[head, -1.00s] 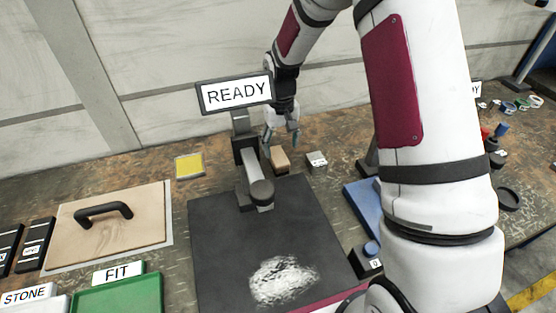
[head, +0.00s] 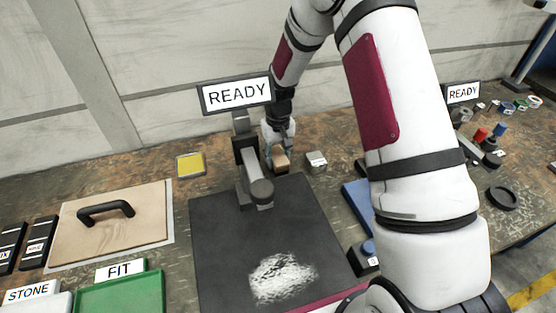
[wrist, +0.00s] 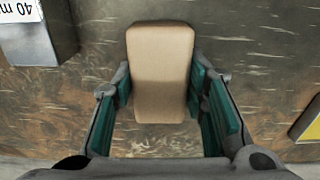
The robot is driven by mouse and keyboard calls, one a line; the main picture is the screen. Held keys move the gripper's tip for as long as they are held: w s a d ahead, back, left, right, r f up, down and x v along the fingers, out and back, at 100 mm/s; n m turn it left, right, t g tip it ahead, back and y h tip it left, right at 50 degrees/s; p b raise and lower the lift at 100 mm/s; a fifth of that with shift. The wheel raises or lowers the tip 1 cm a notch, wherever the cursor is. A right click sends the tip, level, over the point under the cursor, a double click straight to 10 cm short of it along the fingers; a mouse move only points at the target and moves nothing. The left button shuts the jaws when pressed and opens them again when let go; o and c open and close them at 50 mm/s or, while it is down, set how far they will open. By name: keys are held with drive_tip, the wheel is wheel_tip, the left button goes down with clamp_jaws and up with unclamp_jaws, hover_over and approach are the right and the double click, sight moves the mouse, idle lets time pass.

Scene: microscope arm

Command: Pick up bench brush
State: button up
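The bench brush appears to be the plain tan block with rounded corners (head: 281,163), on the bench behind the black mat. In the wrist view the block (wrist: 160,70) lies between my two teal-padded fingers, its far end reaching beyond them. My gripper (wrist: 160,92) is open around it, one finger close along each long side. I cannot tell whether the pads touch it. In the head view my gripper (head: 277,155) is low at the block, partly covering it. Any bristles are hidden.
A grey block (head: 316,162) marked "40 m…" stands right of the tan block. A microscope-like stand (head: 247,160) with a READY sign (head: 236,94) is close on the left. A yellow pad (head: 190,164) lies farther left. The black mat (head: 220,245) carries white powder (head: 282,278).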

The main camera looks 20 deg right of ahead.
sight(278, 155)
drive_tip(key=shift+c, duration=0.7)
wheel_tip(278, 155, up, 10)
drive_tip(key=shift+b, duration=0.45)
drive_tip(key=o, duration=0.6)
drive_tip(key=c, duration=0.4)
drive_tip(key=shift+s, duration=0.1)
drive_tip(key=shift+c, duration=0.2)
